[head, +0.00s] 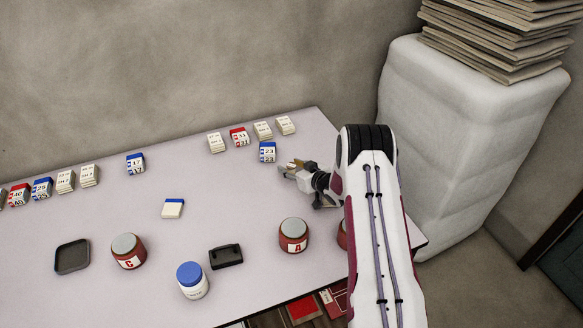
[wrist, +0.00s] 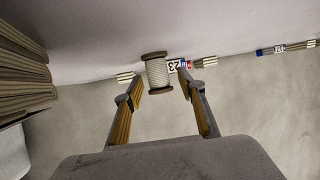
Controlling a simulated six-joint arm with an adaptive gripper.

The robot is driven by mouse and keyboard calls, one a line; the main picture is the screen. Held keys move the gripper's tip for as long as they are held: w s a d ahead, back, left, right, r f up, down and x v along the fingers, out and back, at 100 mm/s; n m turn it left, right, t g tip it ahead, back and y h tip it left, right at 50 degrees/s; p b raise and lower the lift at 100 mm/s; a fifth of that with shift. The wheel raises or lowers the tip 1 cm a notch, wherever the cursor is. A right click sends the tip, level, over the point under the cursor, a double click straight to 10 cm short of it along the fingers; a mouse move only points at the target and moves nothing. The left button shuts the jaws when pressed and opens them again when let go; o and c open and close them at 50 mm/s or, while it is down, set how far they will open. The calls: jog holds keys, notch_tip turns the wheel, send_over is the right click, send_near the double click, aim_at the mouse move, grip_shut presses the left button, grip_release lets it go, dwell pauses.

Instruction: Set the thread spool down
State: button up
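The thread spool (wrist: 157,71), pale thread between two brown flanges, shows in the wrist view just past my fingertips, centred a little to the left between them. It appears upright against the pale tabletop; whether it rests on it I cannot tell for sure. My gripper (wrist: 163,88) is open, its two orange-padded fingers spread on either side of the spool, with a visible gap at the right finger. In the head view my gripper (head: 291,169) is low over the right part of the table (head: 225,190). I cannot make out the spool clearly there.
A blue-topped number block (head: 267,151) stands just beyond my gripper, with more blocks along the back edge. A red jar A (head: 293,236), jar C (head: 128,252), a blue-lidded jar (head: 192,281), a black box (head: 226,256) and a dark tray (head: 72,257) stand nearer.

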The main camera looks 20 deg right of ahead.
aim_at(294, 168)
jog(key=shift+r, duration=0.15)
jog(key=shift+v, duration=3.75)
